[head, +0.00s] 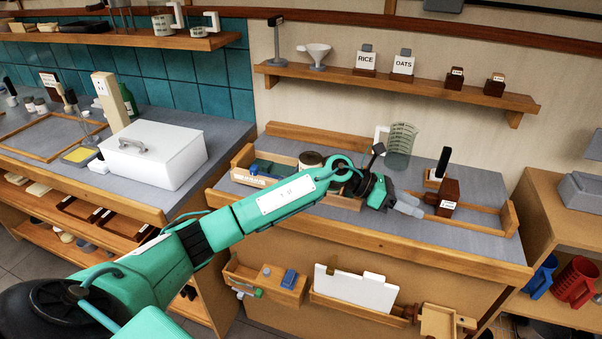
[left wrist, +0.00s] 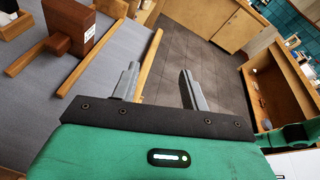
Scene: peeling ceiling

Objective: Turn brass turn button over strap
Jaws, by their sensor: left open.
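My left gripper (head: 413,205) is open and empty above the right part of the grey counter. It is left of a red-brown wooden block (head: 448,193) with a white label. In the left wrist view its two grey fingers (left wrist: 158,72) stand apart with nothing between them. That view shows a red-brown block (left wrist: 76,24) to the left of the fingers. I cannot make out a brass turn button or name a strap for certain in either view. A small brown tab (head: 331,265) lies at the white board's top edge below the counter. My right gripper is not in view.
A wooden tray (head: 243,158) with items sits behind my left arm. A clear measuring cup (head: 401,147) is at the counter's back. The white board (head: 357,290) stands in a front rack. A shelf (head: 390,84) runs above. A white box (head: 155,155) stands left.

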